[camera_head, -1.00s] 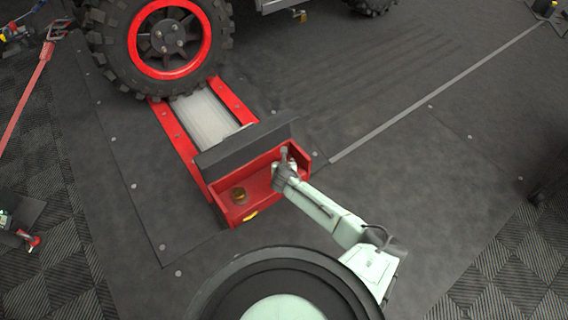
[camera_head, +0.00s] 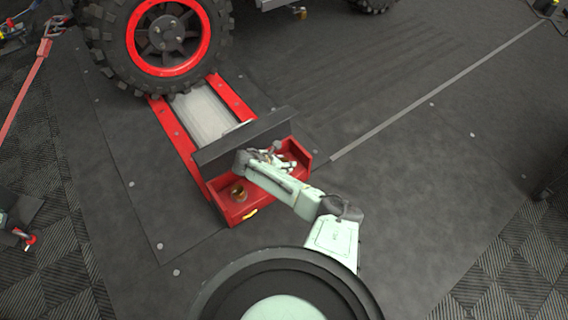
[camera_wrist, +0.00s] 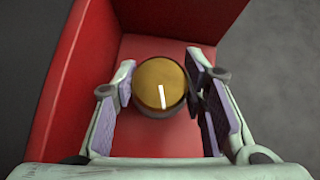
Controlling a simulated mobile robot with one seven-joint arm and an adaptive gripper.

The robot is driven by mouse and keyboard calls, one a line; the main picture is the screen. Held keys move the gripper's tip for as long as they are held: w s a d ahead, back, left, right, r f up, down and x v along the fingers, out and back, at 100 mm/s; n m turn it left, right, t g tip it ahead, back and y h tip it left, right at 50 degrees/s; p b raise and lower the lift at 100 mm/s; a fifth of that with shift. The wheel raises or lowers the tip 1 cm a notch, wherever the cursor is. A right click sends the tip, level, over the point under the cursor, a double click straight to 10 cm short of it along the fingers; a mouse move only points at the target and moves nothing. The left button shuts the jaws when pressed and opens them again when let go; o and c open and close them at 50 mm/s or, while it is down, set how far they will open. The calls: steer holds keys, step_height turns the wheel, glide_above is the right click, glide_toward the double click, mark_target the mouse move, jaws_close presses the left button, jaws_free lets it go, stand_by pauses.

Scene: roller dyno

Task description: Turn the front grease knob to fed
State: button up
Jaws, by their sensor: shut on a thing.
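A round brass grease knob (camera_wrist: 160,85) with a white pointer line sits in a red housing (camera_wrist: 75,80), near its corner. The line runs from the knob's middle toward the bottom of the wrist view, leaning slightly right. My gripper (camera_wrist: 163,78) is around the knob, one padded finger on each side, and is shut on it. In the head view my gripper (camera_head: 278,158) is at the right part of the red housing (camera_head: 262,207), and my arm hides the held knob. A second brass knob (camera_head: 238,193) stands uncovered at the left. No position marks are legible.
A black panel (camera_head: 225,149) stands along the housing's back, close to my wrist. Behind it are the roller (camera_head: 203,115) and a big tyre (camera_head: 103,55) with a red rim. The dark floor to the right is clear.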

steer(key=shift+m, duration=0.3)
steer(key=o, duration=1.2)
steer(key=shift+c, duration=0.2)
steer(key=v, duration=1.2)
steer(key=shift+a, duration=0.2)
steer(key=shift+w+f, duration=0.1)
